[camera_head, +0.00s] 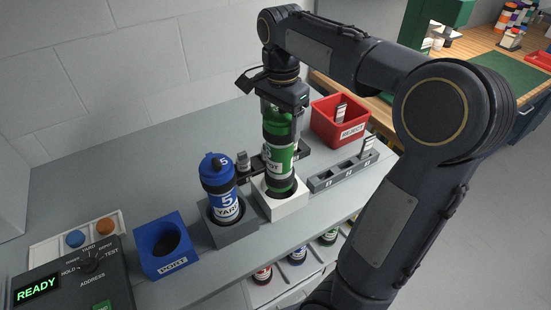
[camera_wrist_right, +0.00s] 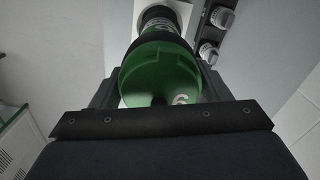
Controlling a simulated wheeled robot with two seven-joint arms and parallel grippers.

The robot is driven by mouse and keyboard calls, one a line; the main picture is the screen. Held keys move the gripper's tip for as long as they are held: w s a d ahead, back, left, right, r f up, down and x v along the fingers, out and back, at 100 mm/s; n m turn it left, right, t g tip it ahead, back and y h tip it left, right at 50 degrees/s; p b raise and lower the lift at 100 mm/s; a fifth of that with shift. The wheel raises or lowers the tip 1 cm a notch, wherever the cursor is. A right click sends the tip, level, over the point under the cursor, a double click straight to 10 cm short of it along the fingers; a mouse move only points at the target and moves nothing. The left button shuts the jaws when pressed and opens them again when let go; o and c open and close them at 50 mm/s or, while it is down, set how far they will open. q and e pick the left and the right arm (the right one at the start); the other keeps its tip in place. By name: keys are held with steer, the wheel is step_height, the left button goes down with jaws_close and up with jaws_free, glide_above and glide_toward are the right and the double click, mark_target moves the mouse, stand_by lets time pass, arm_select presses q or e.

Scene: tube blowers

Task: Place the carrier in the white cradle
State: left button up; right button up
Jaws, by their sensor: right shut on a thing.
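The green carrier (camera_head: 279,150) stands upright with black bands and a white label, directly over the white cradle (camera_head: 285,207). Its lower end reaches the cradle's opening; I cannot tell whether it rests on the bottom. My right gripper (camera_head: 283,104) points down and is shut on the carrier's top end. In the right wrist view the green carrier's cap (camera_wrist_right: 160,72) fills the space between the fingers, with the white cradle (camera_wrist_right: 184,10) partly hidden behind it. My left gripper is not in view.
A blue carrier marked 5 (camera_head: 218,178) stands in a grey cradle (camera_head: 233,230) to the left. A blue box (camera_head: 160,262), a control panel (camera_head: 75,290) reading READY, a grey slotted rack (camera_head: 335,174) and a red reject bin (camera_head: 325,128) surround it. A wall stands behind.

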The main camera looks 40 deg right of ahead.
step_height(320, 180, down, 6)
steer(key=shift+f, duration=0.35)
steer(key=o, duration=1.5)
steer(key=shift+c, duration=0.2)
step_height(320, 180, up, 12)
steer(key=shift+r+p, duration=0.1)
steer(key=shift+p, duration=0.25)
steer(key=s+a+f+n+t+y, duration=0.2)
steer(key=s+a+f+n, duration=0.4)
steer(key=s+a+n, duration=0.1)
steer(key=s+a+f+n+t+y, duration=0.1)
steer(key=s+a+f+n+t, duration=0.2)
steer(key=s+a+f+n, duration=0.3)
steer(key=s+f+n, duration=0.1)
steer(key=s, duration=0.3)
steer(key=shift+a+f+n+t+y, duration=0.15)
steer(key=shift+a+n+t+y, duration=0.15)
steer(key=shift+a+y, duration=0.1)
